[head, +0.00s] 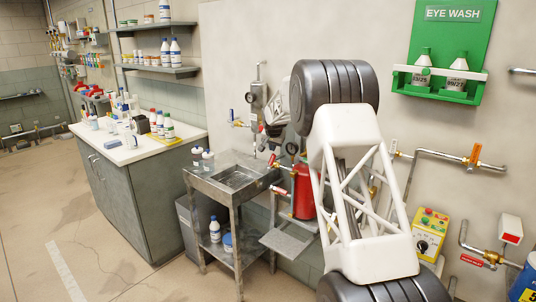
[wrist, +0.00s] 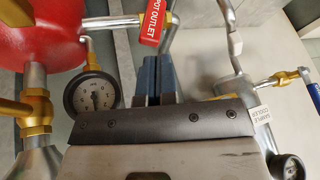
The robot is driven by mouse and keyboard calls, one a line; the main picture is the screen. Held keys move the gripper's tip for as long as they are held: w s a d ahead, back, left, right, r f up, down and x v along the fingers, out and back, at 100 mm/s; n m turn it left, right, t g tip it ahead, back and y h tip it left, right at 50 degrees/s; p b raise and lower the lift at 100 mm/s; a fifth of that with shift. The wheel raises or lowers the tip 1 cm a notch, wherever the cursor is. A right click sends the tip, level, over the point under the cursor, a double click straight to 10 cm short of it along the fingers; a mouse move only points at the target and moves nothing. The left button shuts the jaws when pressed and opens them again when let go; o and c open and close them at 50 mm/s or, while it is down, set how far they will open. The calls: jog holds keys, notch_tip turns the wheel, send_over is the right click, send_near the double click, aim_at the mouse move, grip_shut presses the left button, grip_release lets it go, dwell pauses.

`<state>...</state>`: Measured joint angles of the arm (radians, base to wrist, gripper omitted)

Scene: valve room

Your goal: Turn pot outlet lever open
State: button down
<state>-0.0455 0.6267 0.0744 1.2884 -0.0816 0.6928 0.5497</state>
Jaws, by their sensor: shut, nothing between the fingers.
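The red pot (head: 305,192) stands by the wall behind my arm, partly hidden by it; its side also fills the upper left of the wrist view (wrist: 40,30). A red piece marked POT OUTLET (wrist: 154,22) is at the top of the wrist view, beside a metal pipe. I cannot tell whether it is the lever's grip or a tag. My gripper (wrist: 155,62) has its two blue fingers together, with nothing held. The fingertips appear just below the red piece; contact is unclear. In the head view the fingers are hard to make out.
A pressure gauge (wrist: 92,95) is close left of the fingers. A pipe with a brass fitting (wrist: 285,77) and a SAMPLE COOLER tag (wrist: 261,114) are to the right. A metal sink stand (head: 235,178) is left of the pot. A yellow control box (head: 430,233) stands right.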

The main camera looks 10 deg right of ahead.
jog(key=n, duration=0.1)
jog(key=w+n, duration=0.1)
jog(key=n, duration=0.1)
jog(key=n+g, duration=0.1)
jog(key=shift+w+a+r, duration=0.2)
jog(key=shift+w, duration=0.05)
jog(key=n, duration=0.3)
jog(key=w+n, duration=0.1)
jog(key=shift+w+a+r+n+g, duration=0.1)
jog(key=shift+a+r+n+g, duration=0.2)
jog(key=shift+g, duration=0.1)
jog(key=r+n+g, duration=0.1)
jog(key=n, duration=0.7)
jog(key=w+a+r+n+g, duration=0.1)
jog(key=n+g, duration=0.1)
jog(key=n, duration=0.5)
jog(key=w+a+r+n+g+h, duration=0.1)
jog(key=r+n+g, duration=0.1)
jog(key=n, duration=0.6)
jog(key=shift+w+a+n, duration=0.2)
jog(key=shift+a+n, duration=0.05)
jog(key=shift+n, duration=0.05)
jog(key=shift+f, duration=0.15)
send_near(271, 163)
jog(key=shift+w+a+f, duration=0.1)
jog(key=shift+w+f, duration=0.05)
jog(key=shift+f, duration=1.15)
jog(key=shift+w+f, duration=0.2)
jog(key=shift+f, duration=1.1)
